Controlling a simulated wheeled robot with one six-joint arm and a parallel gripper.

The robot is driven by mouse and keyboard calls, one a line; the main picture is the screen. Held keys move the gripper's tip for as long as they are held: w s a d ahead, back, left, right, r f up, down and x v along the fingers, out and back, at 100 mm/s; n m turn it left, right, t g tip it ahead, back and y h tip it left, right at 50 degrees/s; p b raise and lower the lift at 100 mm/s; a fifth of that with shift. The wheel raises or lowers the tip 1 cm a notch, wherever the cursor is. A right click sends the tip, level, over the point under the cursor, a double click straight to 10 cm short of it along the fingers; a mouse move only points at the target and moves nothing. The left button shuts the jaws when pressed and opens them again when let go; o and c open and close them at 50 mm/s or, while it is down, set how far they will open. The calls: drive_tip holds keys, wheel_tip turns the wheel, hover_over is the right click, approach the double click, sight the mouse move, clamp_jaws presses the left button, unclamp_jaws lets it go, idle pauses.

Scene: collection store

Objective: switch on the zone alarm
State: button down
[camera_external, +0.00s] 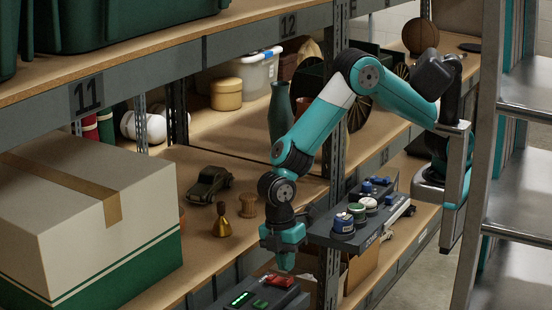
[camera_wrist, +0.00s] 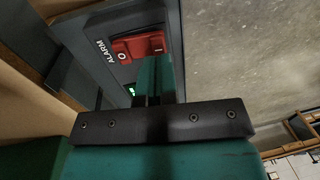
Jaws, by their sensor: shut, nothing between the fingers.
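My gripper (camera_external: 286,268) points down just above the switch. In the wrist view my shut, empty gripper (camera_wrist: 156,60) has its fingertips by the I end. I cannot tell whether they touch it.
A brass bell (camera_external: 221,222), a wooden spool (camera_external: 248,205) and a toy car (camera_external: 209,185) stand on the shelf. A large carton (camera_external: 75,215) fills the left.

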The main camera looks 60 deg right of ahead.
sight(290, 279)
drive_tip(key=shift+s+f, duration=0.15)
drive_tip(key=shift+f, duration=0.95)
drive_tip(key=shift+s+f+t, duration=0.2)
drive_tip(key=shift+f+t, duration=0.1)
drive_tip(key=shift+t, duration=0.1)
drive_tip(key=shift+w+r, duration=0.1)
drive_tip(key=shift+w, duration=0.1)
drive_tip(key=shift+w+r, duration=0.25)
drive_tip(key=shift+w, duration=0.35)
wheel_tip(290, 279, up, 14)
drive_tip(key=s+p, duration=0.2)
drive_tip(key=p, duration=0.2)
